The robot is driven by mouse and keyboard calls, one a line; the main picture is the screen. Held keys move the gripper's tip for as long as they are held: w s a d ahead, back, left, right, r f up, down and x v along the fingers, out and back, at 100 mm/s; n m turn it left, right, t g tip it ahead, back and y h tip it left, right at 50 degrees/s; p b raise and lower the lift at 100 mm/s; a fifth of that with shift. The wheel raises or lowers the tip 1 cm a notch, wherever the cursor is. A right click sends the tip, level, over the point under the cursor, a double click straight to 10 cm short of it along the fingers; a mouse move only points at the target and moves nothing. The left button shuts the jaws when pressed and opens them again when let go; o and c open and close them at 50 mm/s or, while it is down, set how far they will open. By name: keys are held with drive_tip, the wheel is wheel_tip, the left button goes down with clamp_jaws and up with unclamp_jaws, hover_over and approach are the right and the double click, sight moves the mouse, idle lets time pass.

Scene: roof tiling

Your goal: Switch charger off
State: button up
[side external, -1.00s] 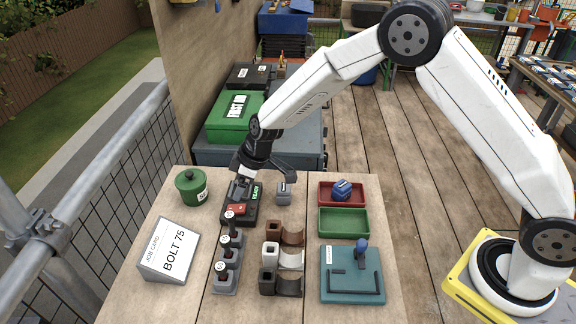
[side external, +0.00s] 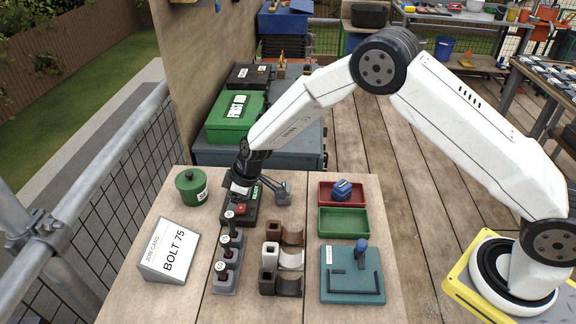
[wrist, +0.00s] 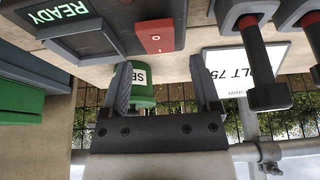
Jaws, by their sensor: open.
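The charger (side external: 250,215) is a dark box on the bench with a green READY display (wrist: 62,12), lit in the wrist view. Its red switch (wrist: 154,36), marked O and I, also shows in the side view (side external: 240,208). I cannot tell which side of the switch is pressed in. My gripper (wrist: 162,85) is open and empty, its two fingers apart. In the side view it is low over the charger's far end, close behind the switch. In the wrist view the switch lies just beyond the fingertips; contact is not visible. My gripper hides part of the charger.
A row of black-handled tools in grey holders (side external: 228,265) stands just in front of the charger. A green pot (side external: 191,188) and the BOLT 75 job card (side external: 168,252) are to the left. Red (side external: 328,186) and green (side external: 343,222) trays are to the right.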

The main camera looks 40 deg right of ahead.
drive_tip(key=shift+x, duration=1.15)
clamp_jaws()
